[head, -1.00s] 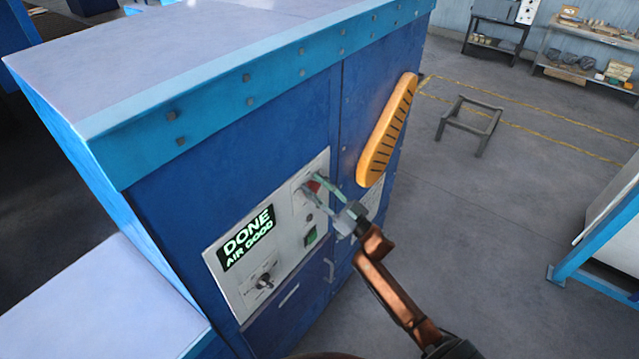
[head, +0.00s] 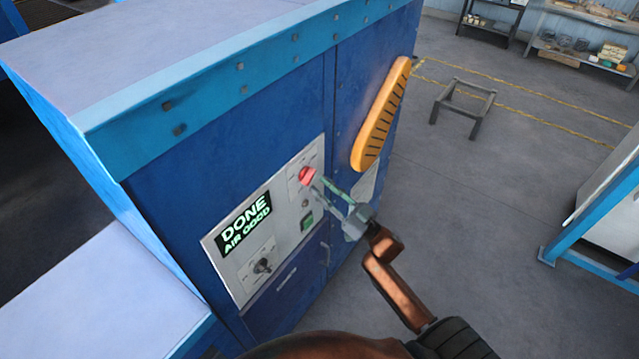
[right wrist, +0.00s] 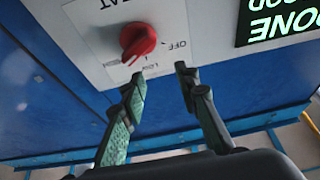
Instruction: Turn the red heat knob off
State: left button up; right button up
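The red heat knob (head: 306,175) is on the white control panel (head: 228,268) of the blue dryer. It also shows in the right wrist view (right wrist: 137,40), upside down, beside printed labels that include OFF. I cannot tell for sure which mark it points to. My right gripper (head: 325,186) is just to the right of and below the knob in the head view. In the right wrist view its two fingers (right wrist: 162,74) are apart with nothing between them, and the knob is clear of both. My left gripper is out of view.
The panel display (head: 246,222) reads DONE, AIR GOOD. A black knob (head: 262,266) and a green switch (head: 307,221) are on the same panel. The floor to the right is open around a low frame (head: 463,105).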

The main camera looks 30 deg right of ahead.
jog(key=shift+s, duration=0.75)
jog(key=shift+d, duration=0.1)
jog(key=v, duration=1.2)
